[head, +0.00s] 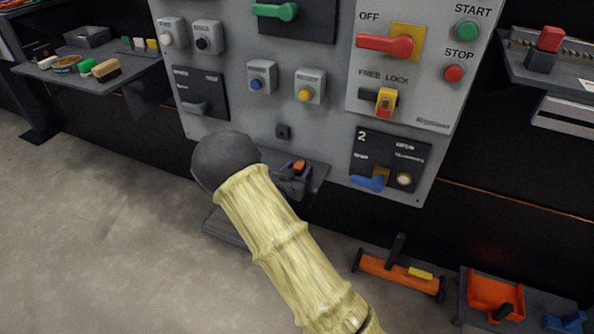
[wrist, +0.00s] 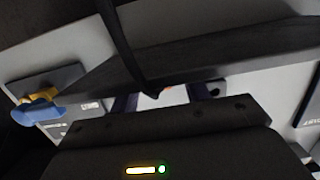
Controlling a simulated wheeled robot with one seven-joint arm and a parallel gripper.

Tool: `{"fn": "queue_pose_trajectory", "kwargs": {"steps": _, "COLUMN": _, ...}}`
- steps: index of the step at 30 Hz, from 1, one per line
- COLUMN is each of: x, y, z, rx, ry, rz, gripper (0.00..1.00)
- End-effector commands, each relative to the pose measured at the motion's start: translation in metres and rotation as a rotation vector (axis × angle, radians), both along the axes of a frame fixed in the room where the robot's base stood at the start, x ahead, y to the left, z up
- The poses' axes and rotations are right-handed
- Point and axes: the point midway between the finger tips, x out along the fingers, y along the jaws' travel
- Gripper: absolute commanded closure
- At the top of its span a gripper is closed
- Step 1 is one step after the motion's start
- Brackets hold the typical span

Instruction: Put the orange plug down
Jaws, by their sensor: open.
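The orange plug (head: 299,168) shows as a small orange patch at the small dark shelf (head: 316,175) under the control panel. In the wrist view only a sliver of orange (wrist: 167,88) shows, between my fingers and mostly hidden. My gripper (head: 291,179) is at the shelf, close around the plug, and partly hidden by my own arm. In the wrist view my gripper (wrist: 162,97) has its two fingers apart. I cannot tell whether either finger touches the plug. A dark strap-like piece hangs across the wrist view and hides part of the scene.
The grey control panel (head: 330,110) stands directly behind, with a blue lever (head: 368,183) at its lower right. A side table (head: 85,68) with brushes stands at left. An orange tool (head: 395,275) and an orange tray (head: 495,296) are low at right. Floor at left is clear.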

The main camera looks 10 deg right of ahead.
Motion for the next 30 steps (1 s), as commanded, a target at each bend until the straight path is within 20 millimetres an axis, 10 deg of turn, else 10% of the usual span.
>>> {"fn": "queue_pose_trajectory", "kwargs": {"steps": 30, "x": -0.096, "y": 0.07, "z": 0.022, "rx": 0.0, "ry": 0.0, "rz": -0.001, "gripper": 0.53}}
